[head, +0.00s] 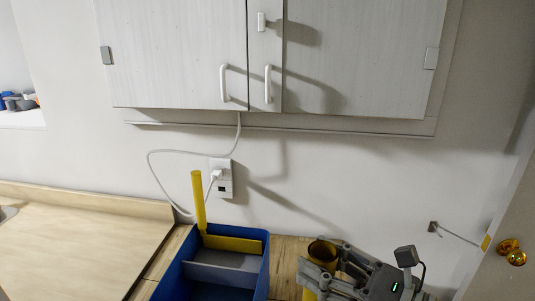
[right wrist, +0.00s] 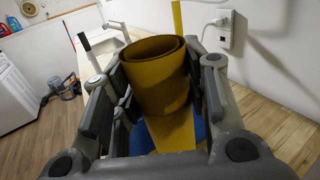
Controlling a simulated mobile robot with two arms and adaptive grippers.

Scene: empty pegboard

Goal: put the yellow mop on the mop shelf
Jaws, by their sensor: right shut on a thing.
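My right gripper (head: 324,266) is at the lower right of the head view, shut on a yellow, hollow, rolled-looking thing (head: 321,248). In the right wrist view this yellow thing (right wrist: 156,88) stands between the fingers of the gripper (right wrist: 162,78), its round open top facing up. It may be the yellow mop; its lower part is largely hidden. A blue bin (head: 264,268) left of the gripper has a yellow upright post (head: 199,201) and a yellow panel (head: 232,244). I cannot pick out a mop shelf. My left gripper is not in view.
A white wall cabinet (head: 180,50) hangs above. A white cable (head: 160,150) runs down to a wall outlet (head: 221,180). A pale wooden counter (head: 80,235) lies at left, largely clear. A door with a brass knob (head: 511,252) stands at right.

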